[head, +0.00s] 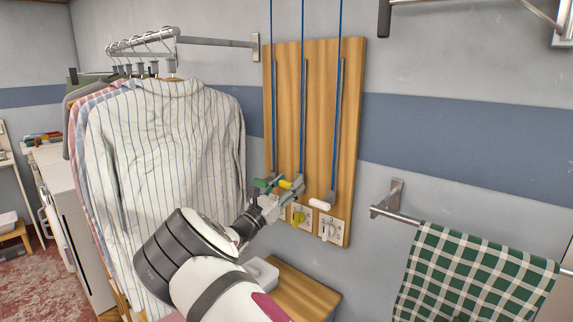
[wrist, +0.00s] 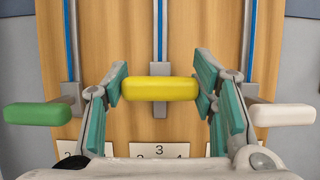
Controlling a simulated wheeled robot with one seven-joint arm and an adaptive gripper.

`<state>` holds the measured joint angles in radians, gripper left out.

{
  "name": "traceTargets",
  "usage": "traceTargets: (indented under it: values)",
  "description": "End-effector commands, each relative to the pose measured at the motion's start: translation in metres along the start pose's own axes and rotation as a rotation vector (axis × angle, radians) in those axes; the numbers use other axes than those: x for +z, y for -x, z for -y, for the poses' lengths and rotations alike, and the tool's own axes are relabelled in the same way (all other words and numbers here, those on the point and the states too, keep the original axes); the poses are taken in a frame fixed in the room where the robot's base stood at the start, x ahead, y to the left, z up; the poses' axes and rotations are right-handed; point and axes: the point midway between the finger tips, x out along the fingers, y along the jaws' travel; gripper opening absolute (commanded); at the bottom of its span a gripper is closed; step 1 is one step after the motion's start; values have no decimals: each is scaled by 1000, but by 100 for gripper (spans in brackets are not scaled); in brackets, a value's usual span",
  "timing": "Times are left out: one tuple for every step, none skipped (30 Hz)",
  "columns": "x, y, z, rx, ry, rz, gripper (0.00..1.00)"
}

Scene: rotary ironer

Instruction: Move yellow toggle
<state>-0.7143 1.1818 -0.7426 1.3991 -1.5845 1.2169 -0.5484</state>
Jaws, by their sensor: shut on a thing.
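The yellow toggle (wrist: 160,89) is a horizontal rounded bar on a grey slider in the middle of the wrist view. It also shows in the head view (head: 285,184), partly covered by my gripper. My gripper (wrist: 161,88) is shut on the toggle, with a teal finger pad at each end of it. In the head view my gripper (head: 279,188) is at the lower part of the wooden board (head: 319,95). Blue vertical strips run up the board above the toggles.
A green toggle (wrist: 38,113) is close on the left and a white toggle (wrist: 284,114) close on the right. Numbered plates with a yellow knob (head: 298,217) and a white knob (head: 327,230) sit below. Hanging shirts (head: 165,150) are left; a checked towel (head: 470,275) hangs right.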

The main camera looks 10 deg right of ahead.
Motion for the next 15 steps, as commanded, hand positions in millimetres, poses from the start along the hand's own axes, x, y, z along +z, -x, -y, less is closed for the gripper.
traceTargets:
  values:
    - [-12,4,1,-2,7,-5,2]
    - [-16,5,1,-1,7,-5,2]
    - [-19,6,1,-2,6,-5,2]
    - [-21,7,1,-2,5,-5,2]
    - [-23,8,1,-2,5,-4,2]
    - [-25,9,1,-2,4,-3,2]
    - [-26,9,1,-2,4,-3,2]
    - [-27,10,1,-2,4,-3,2]
    - [-28,10,1,-2,3,-2,2]
    - [-28,11,1,-3,3,-2,2]
    - [-29,11,1,-3,3,-3,2]
    - [-29,11,1,-3,3,-3,2]
    - [-29,11,2,-3,3,-4,2]
    - [-30,11,2,-3,3,-4,2]
    - [-30,12,2,-3,3,-5,2]
